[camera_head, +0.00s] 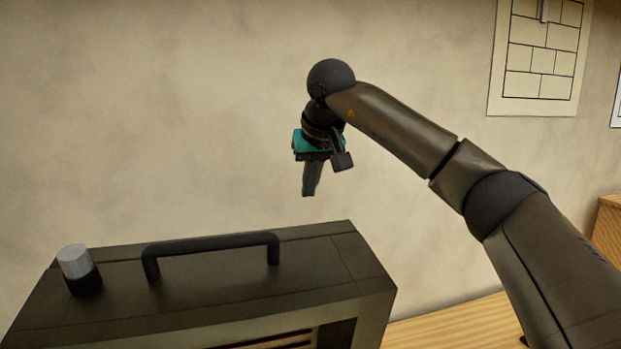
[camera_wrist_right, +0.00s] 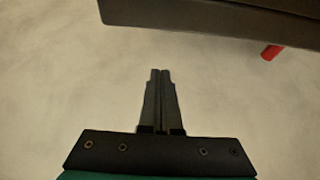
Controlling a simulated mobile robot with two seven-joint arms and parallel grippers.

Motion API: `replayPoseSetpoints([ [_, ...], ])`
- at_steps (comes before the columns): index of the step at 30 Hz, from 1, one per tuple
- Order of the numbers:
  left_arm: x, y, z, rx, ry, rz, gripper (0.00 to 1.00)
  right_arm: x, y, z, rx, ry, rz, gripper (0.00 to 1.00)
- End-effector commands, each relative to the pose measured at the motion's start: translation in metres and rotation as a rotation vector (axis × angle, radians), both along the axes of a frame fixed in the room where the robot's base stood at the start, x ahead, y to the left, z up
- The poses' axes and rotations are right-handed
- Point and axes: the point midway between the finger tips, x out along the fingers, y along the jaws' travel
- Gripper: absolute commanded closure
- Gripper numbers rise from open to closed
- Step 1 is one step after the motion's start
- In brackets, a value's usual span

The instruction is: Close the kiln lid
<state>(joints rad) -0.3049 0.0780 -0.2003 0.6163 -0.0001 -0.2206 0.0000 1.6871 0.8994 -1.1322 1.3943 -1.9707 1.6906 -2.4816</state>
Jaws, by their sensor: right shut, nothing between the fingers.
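The kiln (camera_head: 330,265) is a dark box at the lower left of the head view, cut off by the bottom edge. A black bar handle (camera_head: 212,243) stands on its top face. Pale slats show in a recess at its front, and I cannot tell how far the lid is open. My right gripper (camera_head: 309,193) points down above and behind the kiln's top, right of the handle and apart from it. Its fingers are shut and empty; the right wrist view shows them together (camera_wrist_right: 160,74). My left gripper is not in view.
A grey-capped black knob (camera_head: 77,266) stands on the kiln's top left. A plain wall is behind. A panel drawing (camera_head: 541,88) hangs at upper right. A wooden surface (camera_head: 455,322) lies right of the kiln. In the wrist view, a red rod (camera_wrist_right: 271,52) sticks out below a dark edge.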

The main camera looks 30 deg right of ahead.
Motion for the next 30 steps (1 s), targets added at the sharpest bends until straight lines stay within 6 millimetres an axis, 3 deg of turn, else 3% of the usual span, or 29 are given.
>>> replayPoseSetpoints([
  [8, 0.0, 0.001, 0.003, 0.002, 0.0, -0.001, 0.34, 0.028, -0.008, -0.052, 0.0, 0.002, -0.001, 1.0],
  [18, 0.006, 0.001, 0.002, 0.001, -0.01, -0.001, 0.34, -0.002, 0.0, -0.055, 0.001, 0.0, 0.001, 1.0],
  [30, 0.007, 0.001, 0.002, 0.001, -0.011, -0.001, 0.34, -0.009, 0.003, -0.057, 0.001, 0.0, 0.0, 1.0],
])
